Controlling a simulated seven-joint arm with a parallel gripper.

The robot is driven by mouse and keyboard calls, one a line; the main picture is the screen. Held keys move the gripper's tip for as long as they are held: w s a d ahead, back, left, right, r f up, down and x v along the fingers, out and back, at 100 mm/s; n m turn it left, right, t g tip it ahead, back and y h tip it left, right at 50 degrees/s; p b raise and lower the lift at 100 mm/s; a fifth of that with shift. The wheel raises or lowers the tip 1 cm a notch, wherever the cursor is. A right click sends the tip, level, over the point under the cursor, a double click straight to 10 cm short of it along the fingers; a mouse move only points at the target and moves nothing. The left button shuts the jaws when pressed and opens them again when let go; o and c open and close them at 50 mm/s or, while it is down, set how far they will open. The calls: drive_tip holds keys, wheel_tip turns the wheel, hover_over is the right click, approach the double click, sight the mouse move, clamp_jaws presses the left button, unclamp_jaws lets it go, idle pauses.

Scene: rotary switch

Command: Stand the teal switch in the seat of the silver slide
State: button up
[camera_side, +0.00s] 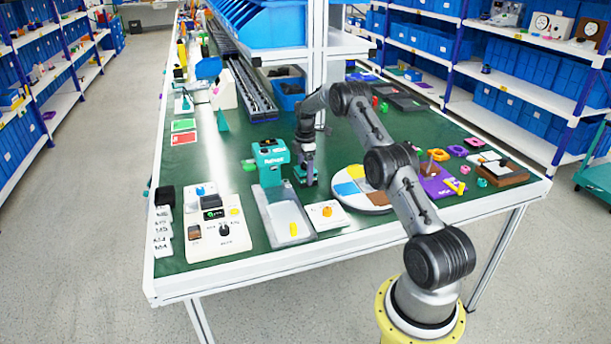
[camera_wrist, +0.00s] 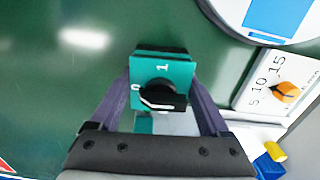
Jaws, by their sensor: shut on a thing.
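My gripper (camera_side: 306,163) is shut on the teal switch (camera_wrist: 148,68), with one purple finger on each side of it. The switch has a black knob and white 0 and 1 marks on its face. In the side view the switch (camera_side: 303,178) is low over or on the green table, just right of the teal machine (camera_side: 268,153); I cannot tell whether it touches the table. The silver slide (camera_side: 283,222) lies in front of that machine, to the front left of my gripper. Part of it shows behind my fingers in the wrist view (camera_wrist: 178,124). Its seat is not clear.
A white dial block with an orange knob (camera_side: 326,213) stands right of the slide. A round coloured disc (camera_side: 362,197) lies further right. A white control panel (camera_side: 217,230) is left of the slide. Green table is bare behind the switch.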

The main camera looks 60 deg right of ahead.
drive_tip(key=shift+c, duration=0.4)
drive_tip(key=shift+r, duration=0.1)
drive_tip(key=shift+r, duration=2.45)
